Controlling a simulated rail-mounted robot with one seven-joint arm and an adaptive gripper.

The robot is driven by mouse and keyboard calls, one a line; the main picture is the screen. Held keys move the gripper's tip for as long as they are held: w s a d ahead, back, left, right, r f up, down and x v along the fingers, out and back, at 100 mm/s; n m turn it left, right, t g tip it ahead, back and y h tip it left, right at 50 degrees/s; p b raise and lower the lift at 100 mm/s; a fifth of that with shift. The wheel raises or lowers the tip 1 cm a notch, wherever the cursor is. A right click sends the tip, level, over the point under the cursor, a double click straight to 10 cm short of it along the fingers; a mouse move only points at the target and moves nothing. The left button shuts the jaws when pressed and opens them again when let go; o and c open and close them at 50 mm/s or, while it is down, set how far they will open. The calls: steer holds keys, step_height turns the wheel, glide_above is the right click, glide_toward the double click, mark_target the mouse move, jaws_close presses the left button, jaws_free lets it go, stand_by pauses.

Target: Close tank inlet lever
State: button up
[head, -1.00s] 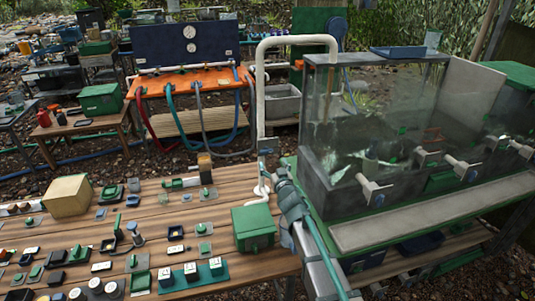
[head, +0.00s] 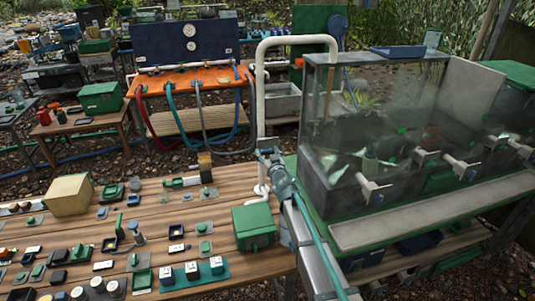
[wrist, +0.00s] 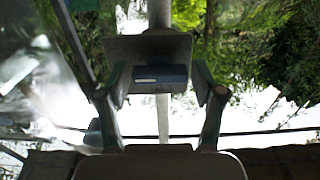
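The white inlet pipe (head: 260,100) rises beside the glass-sided tank (head: 375,115) and bends over toward its top. A small blue-grey lever (head: 264,152) sits on the upright pipe. In the wrist view the lever shows as a grey angled piece with a dark blue face (wrist: 158,76), in front of the pale pipe (wrist: 160,14). My gripper (head: 273,163) is at the lever in the head view. In the wrist view my gripper (wrist: 160,85) is open, one finger on each side of the lever. Whether either finger touches it, I cannot tell.
A wooden table (head: 165,225) with many small parts lies to the left. A green box (head: 254,226) stands just left of my arm. The tank's white valve handles (head: 373,188) and green stand edge (head: 345,228) are to the right.

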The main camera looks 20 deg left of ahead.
steer(key=c, duration=0.7)
steer(key=shift+n, duration=0.3)
steer(key=n+b, duration=0.1)
steer(key=n, duration=0.2)
steer(key=shift+f, duration=0.1)
steer(key=n+b, duration=0.2)
steer(key=n, duration=0.3)
steer(key=shift+n, duration=0.4)
steer(key=n+b, duration=0.1)
steer(key=n, duration=0.3)
steer(key=shift+n, duration=0.3)
steer(key=shift+n+b, duration=0.75)
steer(key=shift+n, duration=1.15)
steer(key=o, duration=1.1)
